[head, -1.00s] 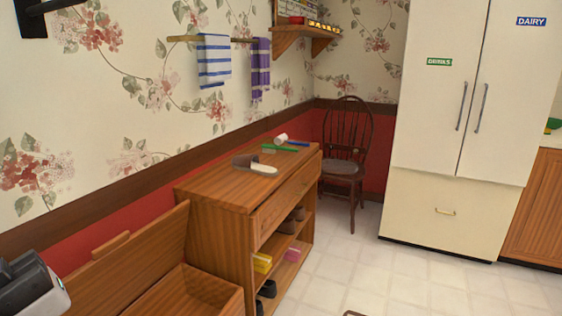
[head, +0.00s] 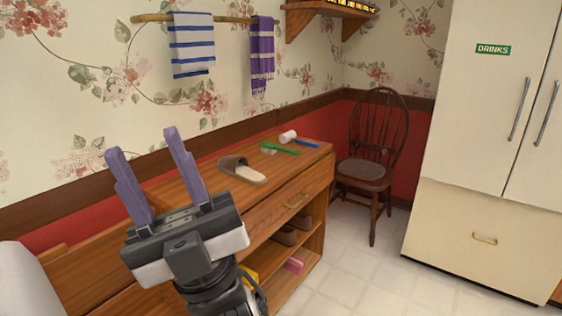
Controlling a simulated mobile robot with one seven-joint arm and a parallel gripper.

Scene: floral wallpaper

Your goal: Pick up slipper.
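A slipper (head: 242,170) with a grey-brown strap and a pale sole lies on top of the wooden cabinet (head: 290,172). It lies alone near the middle of the top, its pale end towards the front edge. My gripper (head: 146,142) is in front of the cabinet at the left, its two purple fingers pointing up and spread apart with nothing between them. It is to the left of the slipper and apart from it.
A green brush (head: 284,150) and a white-headed blue-handled tool (head: 291,138) lie behind the slipper. Shoes (head: 284,238) and a pink item (head: 293,265) sit on lower shelves. A wooden chair (head: 370,170) and fridge (head: 480,170) stand beyond. Floor (head: 350,270) at right is clear.

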